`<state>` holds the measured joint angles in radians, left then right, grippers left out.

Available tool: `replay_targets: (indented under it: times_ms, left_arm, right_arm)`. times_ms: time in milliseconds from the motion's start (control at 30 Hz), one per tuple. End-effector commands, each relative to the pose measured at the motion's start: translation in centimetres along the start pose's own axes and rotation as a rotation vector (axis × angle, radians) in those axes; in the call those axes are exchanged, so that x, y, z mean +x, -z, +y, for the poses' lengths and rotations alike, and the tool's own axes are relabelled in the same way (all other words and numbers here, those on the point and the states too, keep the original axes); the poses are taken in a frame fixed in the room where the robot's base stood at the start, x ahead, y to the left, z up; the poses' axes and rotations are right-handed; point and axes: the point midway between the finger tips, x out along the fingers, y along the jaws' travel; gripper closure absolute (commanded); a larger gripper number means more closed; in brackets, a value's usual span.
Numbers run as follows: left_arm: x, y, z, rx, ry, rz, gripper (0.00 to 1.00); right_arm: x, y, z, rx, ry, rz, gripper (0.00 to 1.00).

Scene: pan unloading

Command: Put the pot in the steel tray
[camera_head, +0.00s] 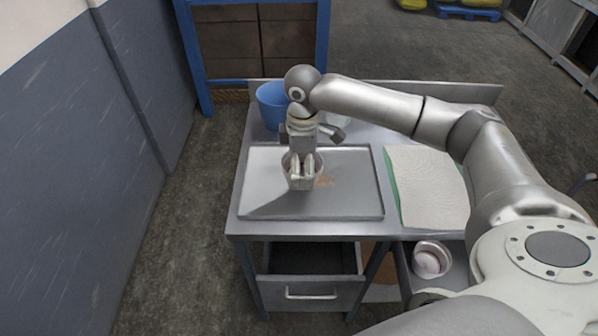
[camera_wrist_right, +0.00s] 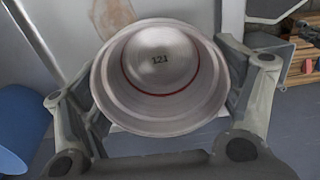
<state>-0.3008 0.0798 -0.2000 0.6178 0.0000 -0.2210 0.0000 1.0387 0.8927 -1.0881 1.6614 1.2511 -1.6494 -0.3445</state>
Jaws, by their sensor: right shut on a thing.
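A pale, round pot (camera_wrist_right: 160,62) with a red ring inside and "121" on its bottom fills the middle of the right wrist view. My right gripper (camera_head: 301,181) is shut on it, with a finger on either side of its outer wall. In the head view a strip of the pot (camera_head: 287,162) shows; the fingers hide most of it. The flat steel tray (camera_head: 352,202) lies on the metal table, directly below the gripper and pot. I cannot tell whether the pot touches the tray. My left gripper is not in view.
A blue bucket (camera_head: 272,104) stands behind the tray. A white cloth on a green mat (camera_head: 428,185) lies to the tray's right. Another pale pot (camera_head: 431,260) sits lower, below the table's front edge. An open drawer (camera_head: 312,290) is beneath the table.

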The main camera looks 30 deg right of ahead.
Motion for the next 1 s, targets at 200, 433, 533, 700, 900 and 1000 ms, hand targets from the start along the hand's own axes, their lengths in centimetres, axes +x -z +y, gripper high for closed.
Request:
replay_targets:
  times_ms: [200, 433, 533, 700, 900, 1000]
  left_arm:
    - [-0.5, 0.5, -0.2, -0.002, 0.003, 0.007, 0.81]
    - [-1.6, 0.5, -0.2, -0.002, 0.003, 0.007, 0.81]
    - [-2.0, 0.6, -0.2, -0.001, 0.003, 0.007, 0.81]
    - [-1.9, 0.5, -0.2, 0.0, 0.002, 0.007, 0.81]
    - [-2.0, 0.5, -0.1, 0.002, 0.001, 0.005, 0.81]
    - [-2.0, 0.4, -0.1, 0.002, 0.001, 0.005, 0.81]
  right_arm:
    - [1.7, 0.6, 1.3, -0.001, 0.001, 0.0, 0.4]
    - [3.7, 0.7, 1.8, -0.001, 0.004, -0.004, 0.4]
    - [4.9, 0.8, 1.8, -0.002, 0.001, -0.002, 0.4]
    - [5.5, 0.8, 1.9, -0.002, -0.001, 0.0, 0.4]
    - [5.7, 0.8, 1.8, -0.001, 0.0, -0.001, 0.4]
    - [5.8, 0.8, 1.8, -0.001, 0.0, 0.0, 0.1]
